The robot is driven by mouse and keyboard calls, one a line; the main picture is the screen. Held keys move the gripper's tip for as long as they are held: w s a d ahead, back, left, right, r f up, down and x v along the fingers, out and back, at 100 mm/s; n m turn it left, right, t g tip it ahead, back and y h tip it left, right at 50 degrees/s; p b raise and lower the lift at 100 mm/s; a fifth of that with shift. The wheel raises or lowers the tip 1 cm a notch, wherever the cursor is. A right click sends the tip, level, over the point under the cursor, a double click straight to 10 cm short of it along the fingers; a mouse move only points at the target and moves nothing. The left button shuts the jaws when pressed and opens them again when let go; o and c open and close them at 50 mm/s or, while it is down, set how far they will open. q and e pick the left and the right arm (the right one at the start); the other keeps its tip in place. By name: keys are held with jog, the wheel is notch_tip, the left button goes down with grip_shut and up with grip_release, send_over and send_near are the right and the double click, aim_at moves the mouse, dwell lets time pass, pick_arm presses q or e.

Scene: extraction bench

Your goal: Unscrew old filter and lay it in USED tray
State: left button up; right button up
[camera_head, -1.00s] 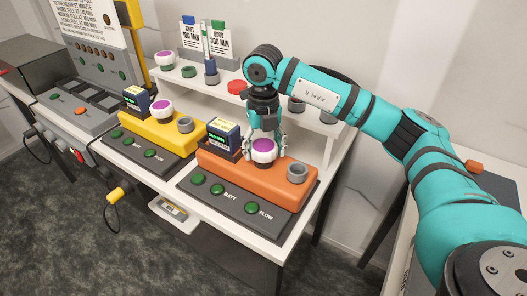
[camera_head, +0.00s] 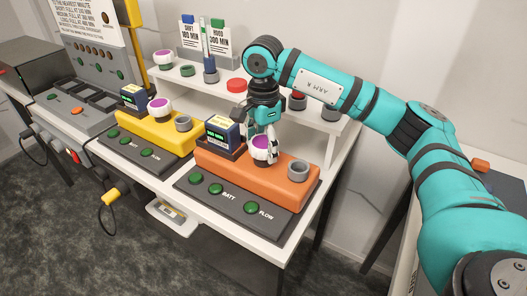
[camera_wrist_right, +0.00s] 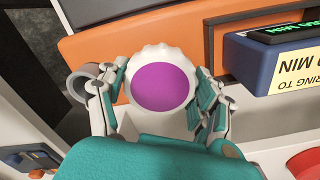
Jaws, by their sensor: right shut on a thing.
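A white filter with a ridged rim and purple top (camera_head: 262,146) is at the orange unit (camera_head: 225,165), upright. It also shows in the right wrist view (camera_wrist_right: 162,88). My right gripper (camera_head: 262,138) reaches down from above and is shut on this filter, one finger on each side. In the right wrist view my gripper (camera_wrist_right: 155,92) has its fingers against the rim. Whether the filter is still seated on the unit is hidden by the filter itself. My left gripper is not in view. I cannot make out a tray marked USED.
A yellow unit (camera_head: 150,128) with another purple-topped filter (camera_head: 160,106) stands to the left. A grey ring (camera_head: 297,169) sits on the orange unit's right end. A white shelf (camera_head: 225,95) with a red disc (camera_head: 237,85) is behind.

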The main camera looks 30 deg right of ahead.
jog(key=n, duration=0.6)
jog(key=shift+b, duration=0.3)
